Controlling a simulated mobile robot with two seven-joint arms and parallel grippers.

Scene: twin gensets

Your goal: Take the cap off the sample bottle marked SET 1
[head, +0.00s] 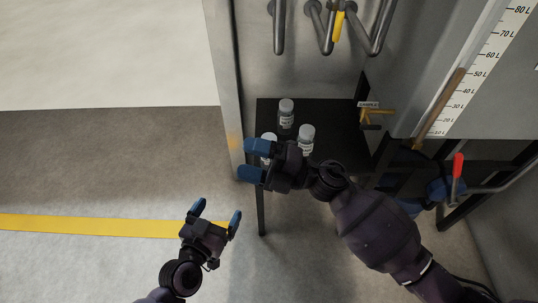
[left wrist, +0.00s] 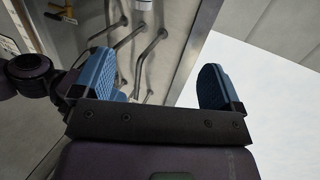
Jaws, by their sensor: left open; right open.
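Three sample bottles with grey caps stand on a dark shelf (head: 335,120): one at the back (head: 286,118), one at front right (head: 306,137) and one at front left (head: 268,138). Their labels are too small to read, so I cannot tell which is SET 1. My right gripper (head: 254,160) is open over the shelf's left front edge. It hides the lower part of the front left bottle; I cannot tell whether they touch. My left gripper (head: 217,212) is open and empty, lower and left of the shelf; its blue fingers also show in the left wrist view (left wrist: 162,88).
A grey post (head: 225,90) stands left of the shelf. Bent pipes (head: 318,30) hang above, one with a yellow handle (head: 338,26). A yellow sample valve (head: 376,114) and a red-handled lever (head: 458,165) are at right. The floor at left is clear.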

